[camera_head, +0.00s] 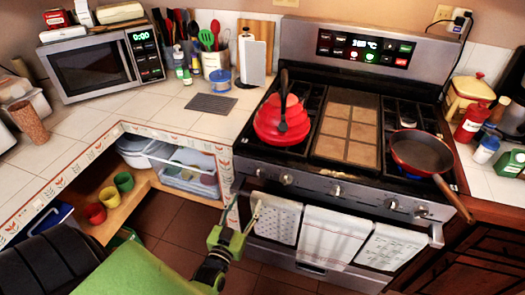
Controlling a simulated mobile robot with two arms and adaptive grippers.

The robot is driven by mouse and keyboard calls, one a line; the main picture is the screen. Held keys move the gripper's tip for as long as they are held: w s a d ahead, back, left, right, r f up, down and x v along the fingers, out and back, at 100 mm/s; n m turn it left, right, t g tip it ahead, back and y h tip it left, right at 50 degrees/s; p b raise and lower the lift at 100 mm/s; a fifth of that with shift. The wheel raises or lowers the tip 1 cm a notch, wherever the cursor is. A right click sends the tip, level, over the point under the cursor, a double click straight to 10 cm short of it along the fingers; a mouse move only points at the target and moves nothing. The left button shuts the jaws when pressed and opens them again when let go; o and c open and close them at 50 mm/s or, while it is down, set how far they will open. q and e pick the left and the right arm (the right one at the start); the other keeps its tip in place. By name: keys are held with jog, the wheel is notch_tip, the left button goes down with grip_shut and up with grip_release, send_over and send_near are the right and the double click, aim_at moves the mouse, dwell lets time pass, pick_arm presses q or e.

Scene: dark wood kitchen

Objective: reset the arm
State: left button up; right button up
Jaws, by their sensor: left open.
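My left arm, green and black, comes in from the bottom left. Its gripper (235,228) is at the bottom centre, in front of the left part of the stove (337,190). The gripper is open, and I see nothing between its fingers. It appears near the left end of the oven handle and towels; I cannot tell whether it touches them. My right gripper is not in view.
A red kettle (268,125) and a red pan (420,153) stand on the stove, the pan's handle jutting past the front edge. Towels (327,238) hang on the oven door. Left are the tiled counter, a microwave (92,68) and an open shelf with cups (95,213).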

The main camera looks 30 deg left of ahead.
pick_arm(q)
jog(key=s+d+f+m+g+h, duration=0.1)
jog(key=s+d+f+g, duration=0.3)
jog(key=f, duration=0.5)
jog(key=s+d+f+m+g+h, duration=0.1)
jog(key=s+d+f+g+h, duration=0.15)
jog(key=s+f, duration=0.55)
jog(key=s+d+f+m+g+h, duration=0.1)
jog(key=s+d+f+g, duration=0.15)
jog(key=f, duration=0.85)
jog(key=s+d+f+m+g, duration=0.1)
jog(key=s+f+g, duration=0.2)
jog(key=s, duration=1)
jog(key=s+d+f+m+g, duration=0.1)
jog(key=s+f+g, duration=0.3)
jog(key=s+f, duration=0.5)
jog(key=s, duration=0.4)
jog(key=shift+s+d+f+g, duration=0.15)
jog(key=shift+s+f+g, duration=0.1)
jog(key=shift+f+g, duration=0.05)
jog(key=shift+w+y, duration=0.1)
jog(key=shift+y, duration=0.15)
